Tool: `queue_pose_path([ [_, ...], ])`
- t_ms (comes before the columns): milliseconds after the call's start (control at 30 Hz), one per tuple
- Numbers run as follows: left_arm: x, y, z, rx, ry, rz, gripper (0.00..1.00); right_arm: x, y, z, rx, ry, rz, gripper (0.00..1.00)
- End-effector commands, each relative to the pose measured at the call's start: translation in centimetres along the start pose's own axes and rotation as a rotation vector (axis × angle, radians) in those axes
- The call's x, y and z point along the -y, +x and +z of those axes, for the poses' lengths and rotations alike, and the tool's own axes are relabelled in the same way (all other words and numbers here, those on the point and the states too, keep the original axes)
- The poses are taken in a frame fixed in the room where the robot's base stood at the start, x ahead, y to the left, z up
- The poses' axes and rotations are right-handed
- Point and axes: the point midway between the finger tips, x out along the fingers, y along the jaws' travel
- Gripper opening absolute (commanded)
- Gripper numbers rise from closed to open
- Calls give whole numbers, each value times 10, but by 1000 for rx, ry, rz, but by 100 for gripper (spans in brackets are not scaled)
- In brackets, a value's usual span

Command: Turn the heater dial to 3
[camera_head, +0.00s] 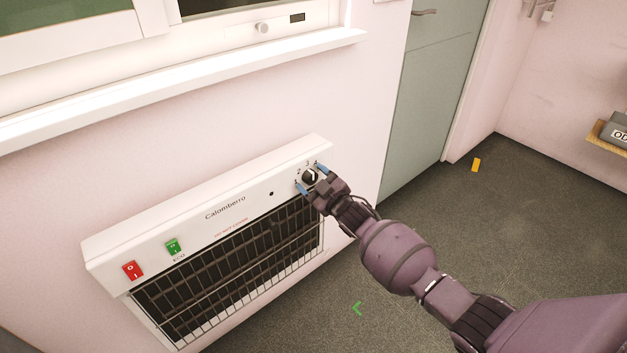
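The heater (188,213) is a white box with a dark grille, mounted low on the pink wall. Its dial (309,175) is a small black knob at the right end of the top panel, with small numbers around it. My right gripper (311,181) is at the dial, its blue-tipped fingers spread to either side of the knob. I cannot tell whether the fingers touch the knob, and the dial's exact setting is too small to read. My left gripper is not in view.
A red switch (132,270) and a green switch (173,247) sit on the heater's left part. A white window sill (180,90) juts out above. A grey-green door (430,100) stands to the right.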

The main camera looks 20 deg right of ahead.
Motion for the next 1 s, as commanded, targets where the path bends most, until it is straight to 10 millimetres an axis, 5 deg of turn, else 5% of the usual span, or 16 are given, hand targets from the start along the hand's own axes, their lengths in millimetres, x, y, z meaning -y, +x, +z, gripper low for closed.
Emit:
queue_pose_path([
  [333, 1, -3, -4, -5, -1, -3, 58, -1, -10, -2, -1, -1, 1, 68],
  [1000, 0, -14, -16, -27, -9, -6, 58, -1, -102, -1, -1, -1, 1, 68],
])
